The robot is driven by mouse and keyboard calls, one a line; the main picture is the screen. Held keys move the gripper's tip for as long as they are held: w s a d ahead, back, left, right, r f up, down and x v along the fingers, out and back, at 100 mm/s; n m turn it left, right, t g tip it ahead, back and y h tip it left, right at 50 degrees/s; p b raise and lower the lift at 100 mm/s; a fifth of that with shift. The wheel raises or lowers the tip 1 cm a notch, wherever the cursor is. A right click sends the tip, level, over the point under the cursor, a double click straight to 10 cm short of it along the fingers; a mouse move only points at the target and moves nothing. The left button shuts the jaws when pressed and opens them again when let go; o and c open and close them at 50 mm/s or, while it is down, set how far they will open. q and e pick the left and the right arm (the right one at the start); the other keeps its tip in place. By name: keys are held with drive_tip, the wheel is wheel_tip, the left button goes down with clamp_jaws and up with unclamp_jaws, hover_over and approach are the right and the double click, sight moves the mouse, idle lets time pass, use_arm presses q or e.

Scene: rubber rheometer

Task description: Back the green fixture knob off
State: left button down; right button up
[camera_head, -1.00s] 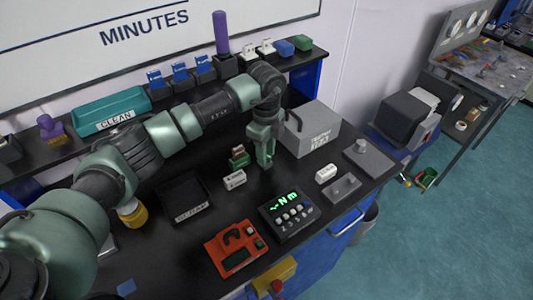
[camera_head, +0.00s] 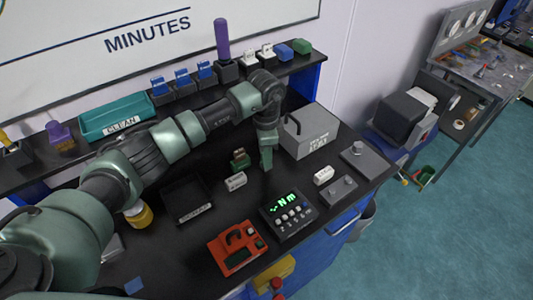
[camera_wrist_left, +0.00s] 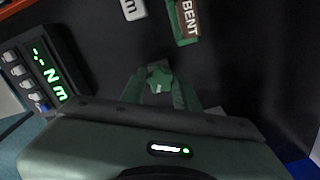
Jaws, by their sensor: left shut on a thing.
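The green fixture knob (camera_wrist_left: 159,79) shows as a star-shaped knob in the left wrist view, between the two green fingers of my left gripper (camera_wrist_left: 160,90). The gripper is shut on it. In the head view my left gripper (camera_head: 267,160) points down at the black bench top, and the knob is hidden by the fingers. What the knob is mounted on is mostly hidden. My right gripper is in neither view.
A green and brown block marked BENT (camera_wrist_left: 187,20) stands close by, with a small white label block (camera_head: 236,181). The Nm display box (camera_head: 287,213) is in front of the gripper, and a grey box with a handle (camera_head: 310,133) is right behind it. An orange device (camera_head: 236,247) lies nearer.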

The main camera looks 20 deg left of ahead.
use_arm(q)
drive_tip(key=shift+s+f+n, duration=0.1)
drive_tip(key=shift+n, duration=0.4)
drive_tip(key=shift+r+n+p, duration=0.2)
drive_tip(key=shift+n+p, duration=0.4)
drive_tip(key=shift+n, duration=0.1)
drive_tip(key=shift+d+f+n, duration=0.1)
drive_tip(key=shift+f+n, duration=0.15)
drive_tip(key=shift+n, duration=0.65)
drive_tip(key=shift+d+n, duration=0.2)
drive_tip(key=shift+n, duration=0.1)
drive_tip(key=shift+a+n, duration=0.25)
drive_tip(key=shift+n, duration=0.15)
drive_tip(key=c, duration=1.2)
unclamp_jaws()
drive_tip(key=shift+r, duration=0.1)
